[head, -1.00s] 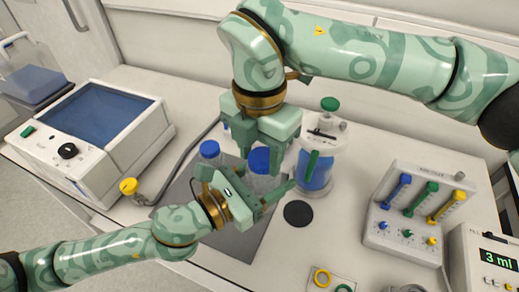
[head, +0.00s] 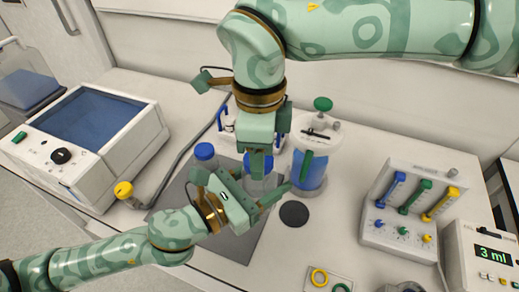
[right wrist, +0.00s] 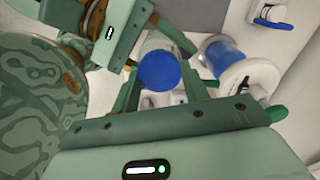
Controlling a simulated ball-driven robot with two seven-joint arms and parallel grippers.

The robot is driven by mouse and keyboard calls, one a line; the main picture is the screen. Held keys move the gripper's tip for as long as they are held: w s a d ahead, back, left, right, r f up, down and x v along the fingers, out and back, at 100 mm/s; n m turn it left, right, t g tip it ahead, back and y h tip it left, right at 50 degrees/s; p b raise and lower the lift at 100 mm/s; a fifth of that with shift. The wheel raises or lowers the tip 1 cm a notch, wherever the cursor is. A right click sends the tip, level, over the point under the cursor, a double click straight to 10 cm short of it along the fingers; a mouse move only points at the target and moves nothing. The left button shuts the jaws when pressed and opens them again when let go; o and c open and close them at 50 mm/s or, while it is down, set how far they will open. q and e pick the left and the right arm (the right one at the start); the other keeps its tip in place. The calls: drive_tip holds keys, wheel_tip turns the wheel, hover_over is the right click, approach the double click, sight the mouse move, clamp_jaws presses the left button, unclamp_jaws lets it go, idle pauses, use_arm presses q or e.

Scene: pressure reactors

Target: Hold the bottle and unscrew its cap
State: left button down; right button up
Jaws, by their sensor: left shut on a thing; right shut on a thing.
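A clear bottle (head: 262,184) stands on the grey mat in the head view, partly hidden by both grippers. My left gripper (head: 252,190) comes in from the left and is shut on the bottle's body. The bottle's blue cap (head: 268,161) is partly covered by my right gripper (head: 258,165), which points down from above and is shut on the cap. In the right wrist view the round cap (right wrist: 159,70) shows between the right fingers, with the left gripper (right wrist: 165,38) beyond. I cannot tell whether the cap is loose.
A second blue-capped bottle (head: 205,152) stands left of the held one. A reactor vessel with blue liquid (head: 309,170) stands close on the right, beside a black disc (head: 294,213).

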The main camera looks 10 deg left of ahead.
drive_tip(key=shift+r, duration=0.2)
drive_tip(key=shift+r, duration=0.95)
